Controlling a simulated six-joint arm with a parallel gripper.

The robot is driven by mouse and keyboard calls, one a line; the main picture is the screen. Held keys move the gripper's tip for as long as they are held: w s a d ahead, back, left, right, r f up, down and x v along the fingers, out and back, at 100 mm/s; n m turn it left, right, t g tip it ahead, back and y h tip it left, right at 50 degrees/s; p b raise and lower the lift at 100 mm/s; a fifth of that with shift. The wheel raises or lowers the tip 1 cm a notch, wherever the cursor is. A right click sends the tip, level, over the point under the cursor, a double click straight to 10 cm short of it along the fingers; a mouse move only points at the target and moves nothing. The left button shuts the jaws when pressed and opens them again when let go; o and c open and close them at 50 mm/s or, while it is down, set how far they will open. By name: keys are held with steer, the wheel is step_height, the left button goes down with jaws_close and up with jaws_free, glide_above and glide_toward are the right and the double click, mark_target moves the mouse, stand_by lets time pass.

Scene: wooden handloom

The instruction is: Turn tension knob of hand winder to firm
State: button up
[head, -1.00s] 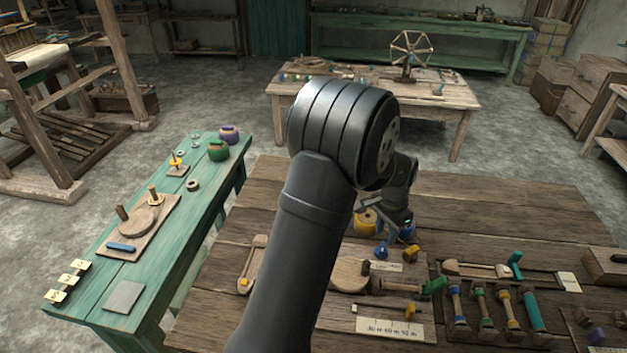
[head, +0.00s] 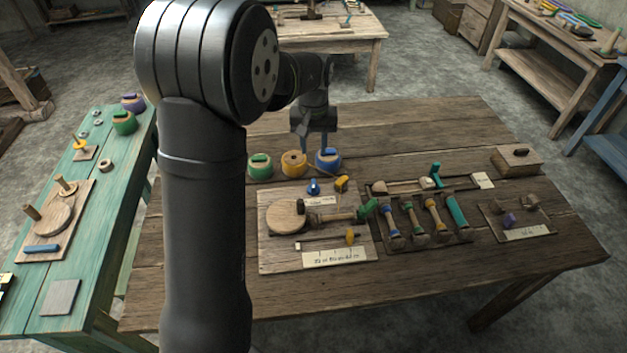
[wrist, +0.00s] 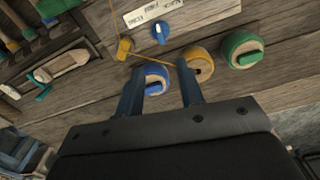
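The hand winder is on a wooden board (head: 285,255) on the brown table, with a round wooden disc (head: 286,216) and a crank with a green handle (head: 368,208). A small blue knob with a white pointer mark (head: 313,187) sits at the board's back edge by a paper label; it also shows in the wrist view (wrist: 160,32). The label's words are too small to read surely. My gripper (head: 318,152) is behind the knob, over the row of coloured spools. In the wrist view its two fingers (wrist: 160,75) are apart and empty, short of the knob.
Green (head: 260,165), yellow (head: 294,163) and blue (head: 328,160) spools stand behind the board, close to my fingers. A yellow peg (head: 342,183) stands right of the knob. A tray of bobbins (head: 425,240) lies to the right. A yellow thread crosses near the knob.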

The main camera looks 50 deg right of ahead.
mark_target(314, 183)
step_height(314, 183, down, 14)
steer(key=shift+r, duration=0.1)
stand_by(0.4)
jaws_close()
